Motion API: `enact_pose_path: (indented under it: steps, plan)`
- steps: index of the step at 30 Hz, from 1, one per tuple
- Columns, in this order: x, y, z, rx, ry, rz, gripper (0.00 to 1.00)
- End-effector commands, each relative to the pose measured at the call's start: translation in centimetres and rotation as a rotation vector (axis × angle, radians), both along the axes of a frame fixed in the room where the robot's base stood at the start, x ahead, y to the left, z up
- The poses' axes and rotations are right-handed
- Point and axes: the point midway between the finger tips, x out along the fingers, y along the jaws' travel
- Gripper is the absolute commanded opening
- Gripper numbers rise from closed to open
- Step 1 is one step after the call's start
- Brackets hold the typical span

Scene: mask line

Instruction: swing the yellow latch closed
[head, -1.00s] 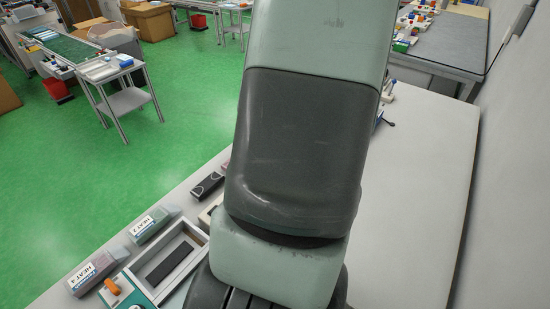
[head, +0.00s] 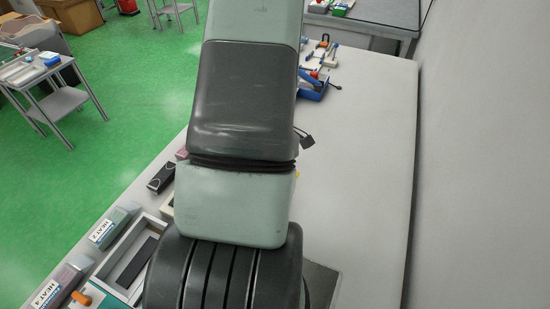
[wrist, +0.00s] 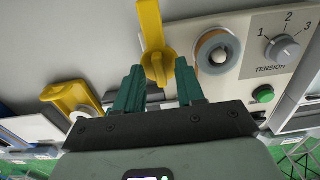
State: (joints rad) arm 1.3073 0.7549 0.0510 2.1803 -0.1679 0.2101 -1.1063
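The yellow latch (wrist: 151,28) shows in the wrist view. It has a long flat arm running up in the picture and a rounded pivot with a grip ridge at its lower end. My gripper (wrist: 160,84) has two dark green fingers set apart, one on each side below the pivot. The pivot lies between or just beyond the fingertips; I cannot tell whether they touch it. No object is seen clamped. In the head view my arm hides the gripper and most of the latch area.
In the wrist view a pale panel carries a copper-ringed roller (wrist: 217,54), a TENSION dial (wrist: 284,48) and a green button (wrist: 263,94) to the right. Another yellow part (wrist: 70,97) lies left. The bench (head: 365,130) is clear at right; a blue holder (head: 314,88) stands behind.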

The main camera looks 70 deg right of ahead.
Motion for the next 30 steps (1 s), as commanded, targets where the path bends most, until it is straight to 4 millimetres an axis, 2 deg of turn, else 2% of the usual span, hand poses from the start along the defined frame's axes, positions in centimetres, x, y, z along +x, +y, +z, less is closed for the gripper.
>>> enact_pose_path:
  steps: [7, 15, 30]
  plan:
    - [0.0, -0.02, -0.07, -0.001, 0.0, 0.0, 0.38]
    - [0.0, -0.02, -0.05, 0.0, 0.0, 0.0, 0.0]
    - [-0.01, -0.02, -0.03, -0.001, 0.0, -0.02, 0.0]
